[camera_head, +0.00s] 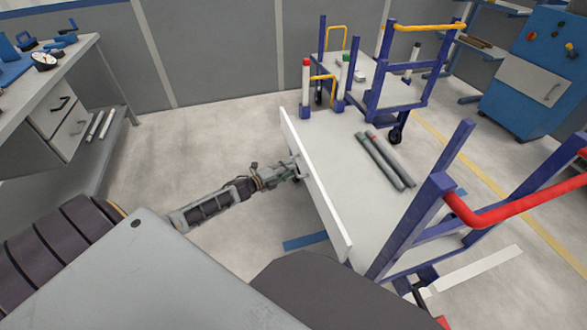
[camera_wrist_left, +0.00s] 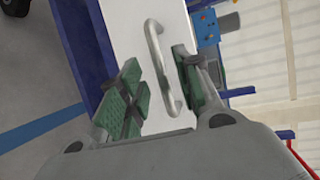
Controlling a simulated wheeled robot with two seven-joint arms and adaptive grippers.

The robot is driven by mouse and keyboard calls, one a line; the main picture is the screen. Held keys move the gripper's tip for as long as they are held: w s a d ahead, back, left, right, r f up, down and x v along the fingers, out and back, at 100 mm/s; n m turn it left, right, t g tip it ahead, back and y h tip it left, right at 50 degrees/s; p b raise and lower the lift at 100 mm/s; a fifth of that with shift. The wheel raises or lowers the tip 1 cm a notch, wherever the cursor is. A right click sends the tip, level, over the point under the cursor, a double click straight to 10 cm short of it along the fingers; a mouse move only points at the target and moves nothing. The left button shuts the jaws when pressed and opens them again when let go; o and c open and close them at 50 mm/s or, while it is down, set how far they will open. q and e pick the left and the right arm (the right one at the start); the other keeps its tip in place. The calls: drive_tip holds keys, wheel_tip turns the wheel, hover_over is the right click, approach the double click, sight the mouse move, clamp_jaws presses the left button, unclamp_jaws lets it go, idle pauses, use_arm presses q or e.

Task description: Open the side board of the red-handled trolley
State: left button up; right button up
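The red-handled trolley, with its red handle (camera_head: 520,208), stands at the right with blue posts and a grey deck (camera_head: 345,150). Its white side board (camera_head: 315,190) stands upright along the deck's left edge. My left gripper (camera_head: 292,170) is at the outer face of this board. In the left wrist view, a silver bar handle (camera_wrist_left: 160,65) on the white board (camera_wrist_left: 130,20) lies between the green pads of my left gripper (camera_wrist_left: 160,80). The pads are apart, with gaps to the bar visible. My right gripper is in neither view.
Several grey pipes (camera_head: 384,160) lie on the deck. A trolley with yellow handles (camera_head: 430,27) stands behind. A workbench with drawers (camera_head: 70,125) is at the left, a blue cabinet (camera_head: 530,70) at the far right. The floor (camera_head: 210,135) left of the board is clear.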

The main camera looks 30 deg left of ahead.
use_arm(q)
drive_tip(key=b+x, duration=0.1)
drive_tip(key=x, duration=0.2)
drive_tip(key=shift+w, duration=0.15)
drive_tip(key=shift+w+d, duration=0.1)
drive_tip(key=shift+w, duration=0.05)
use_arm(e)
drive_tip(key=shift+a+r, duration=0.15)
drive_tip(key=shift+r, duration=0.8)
use_arm(q)
clamp_jaws()
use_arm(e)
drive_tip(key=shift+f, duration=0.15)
use_arm(q)
drive_tip(key=shift+f, duration=0.1)
